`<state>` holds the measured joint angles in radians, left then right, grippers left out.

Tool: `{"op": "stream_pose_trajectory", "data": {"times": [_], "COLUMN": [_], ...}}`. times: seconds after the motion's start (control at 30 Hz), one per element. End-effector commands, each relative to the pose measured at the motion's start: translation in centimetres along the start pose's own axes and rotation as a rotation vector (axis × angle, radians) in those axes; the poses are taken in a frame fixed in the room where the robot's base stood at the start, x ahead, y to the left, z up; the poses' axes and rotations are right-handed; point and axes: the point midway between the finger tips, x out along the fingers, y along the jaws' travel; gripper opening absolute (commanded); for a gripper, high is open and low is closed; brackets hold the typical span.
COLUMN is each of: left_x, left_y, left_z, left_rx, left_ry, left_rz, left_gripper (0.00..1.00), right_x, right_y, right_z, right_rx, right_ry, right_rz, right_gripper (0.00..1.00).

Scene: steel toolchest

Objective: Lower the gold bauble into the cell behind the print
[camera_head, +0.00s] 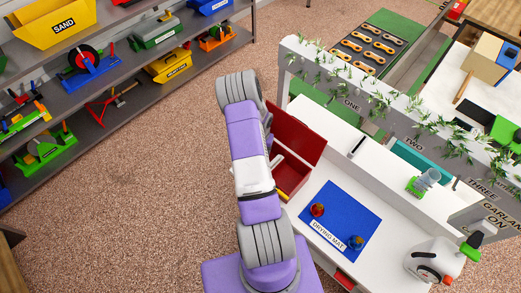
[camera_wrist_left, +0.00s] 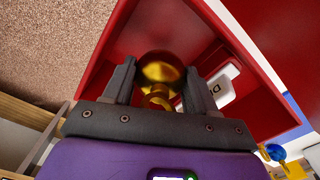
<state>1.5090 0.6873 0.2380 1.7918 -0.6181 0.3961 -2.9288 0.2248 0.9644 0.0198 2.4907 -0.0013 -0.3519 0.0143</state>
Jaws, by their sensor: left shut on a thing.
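My left gripper (camera_wrist_left: 162,85) is shut on the gold bauble (camera_wrist_left: 162,68) in the left wrist view, one finger on each side. It holds the bauble over an open red box (camera_wrist_left: 95,83). A white piece with dark print (camera_wrist_left: 222,86) shows in the box, just right of the bauble and partly behind the right finger. I cannot tell how high the bauble is above the box floor. In the head view the red box (camera_head: 297,131) stands right of my left arm, which hides the bauble and most of the gripper. My right gripper is not in view.
A garlanded white rail (camera_head: 365,88) runs behind. Open floor lies between.

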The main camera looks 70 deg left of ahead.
Motion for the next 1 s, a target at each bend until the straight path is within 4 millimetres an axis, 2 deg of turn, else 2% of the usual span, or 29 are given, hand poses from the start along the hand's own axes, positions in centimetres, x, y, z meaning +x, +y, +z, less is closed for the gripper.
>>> {"op": "stream_pose_trajectory", "data": {"times": [1.0], "left_x": [1.3], "left_y": [0.0], "left_z": [0.0], "left_rx": [0.0], "left_ry": [0.0], "left_rz": [0.0], "left_gripper": [0.45], "right_x": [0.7], "right_y": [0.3], "right_z": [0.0], "right_rx": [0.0], "right_ry": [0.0], "right_rz": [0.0], "right_gripper": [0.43]}}
